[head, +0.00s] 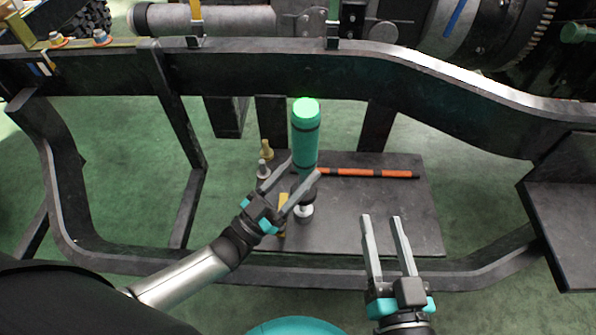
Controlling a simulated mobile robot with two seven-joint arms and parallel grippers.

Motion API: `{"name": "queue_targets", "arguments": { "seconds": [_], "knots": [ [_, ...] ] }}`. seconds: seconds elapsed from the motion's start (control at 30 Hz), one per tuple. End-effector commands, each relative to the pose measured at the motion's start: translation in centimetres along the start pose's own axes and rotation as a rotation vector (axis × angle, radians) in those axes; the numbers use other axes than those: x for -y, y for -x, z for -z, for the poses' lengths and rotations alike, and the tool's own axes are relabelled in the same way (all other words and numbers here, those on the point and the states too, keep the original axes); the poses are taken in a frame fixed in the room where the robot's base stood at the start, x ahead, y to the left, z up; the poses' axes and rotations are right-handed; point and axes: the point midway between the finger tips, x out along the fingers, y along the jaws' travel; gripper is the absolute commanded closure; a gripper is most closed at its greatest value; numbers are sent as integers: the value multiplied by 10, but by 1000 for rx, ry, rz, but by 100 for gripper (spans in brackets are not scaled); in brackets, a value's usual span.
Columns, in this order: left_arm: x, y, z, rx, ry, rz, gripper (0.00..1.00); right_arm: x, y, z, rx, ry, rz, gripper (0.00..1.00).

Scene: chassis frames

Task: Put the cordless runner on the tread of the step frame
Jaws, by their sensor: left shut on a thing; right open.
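The cordless runner appears to be the green cylinder (306,145) with a bright green top, dark bands and a silver lower end. My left gripper (304,168) is shut on its lower body and holds it roughly upright. Its lower end shows in front of a dark flat plate (405,215), which may be the tread of the step frame; I cannot tell whether they touch. The fingers hide part of the runner. My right gripper (382,218) is open and empty over the plate's front right part.
An orange bar (366,173) lies across the plate's back. Small brass and grey fittings (264,160) and a yellow piece (283,215) stand near its left side. Dark chassis rails (270,68) run behind and in front. The plate's right half is mostly clear.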

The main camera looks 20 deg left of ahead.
Motion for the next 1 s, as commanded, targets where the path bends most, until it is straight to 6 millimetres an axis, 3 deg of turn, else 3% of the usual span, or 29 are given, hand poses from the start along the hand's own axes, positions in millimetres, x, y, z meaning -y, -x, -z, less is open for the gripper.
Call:
{"name": "queue_targets", "arguments": {
  "seconds": [0.13,0.17,0.4,0.77,1.0],
  "knots": [
    [0,-1,0,-11,-1,0,100,0,0,0,1,0,0,50],
    [0,1,-2,0,0,0,41,0,0,0,1,0,0,50],
    [0,1,-2,0,0,0,14,0,0,0,1,0,0,50],
    [0,0,0,0,0,0,14,0,0,0,2,0,0,50],
    [0,46,-1,7,0,1,14,-6,-4,-2,78,19,-14,50]
  ]
}}
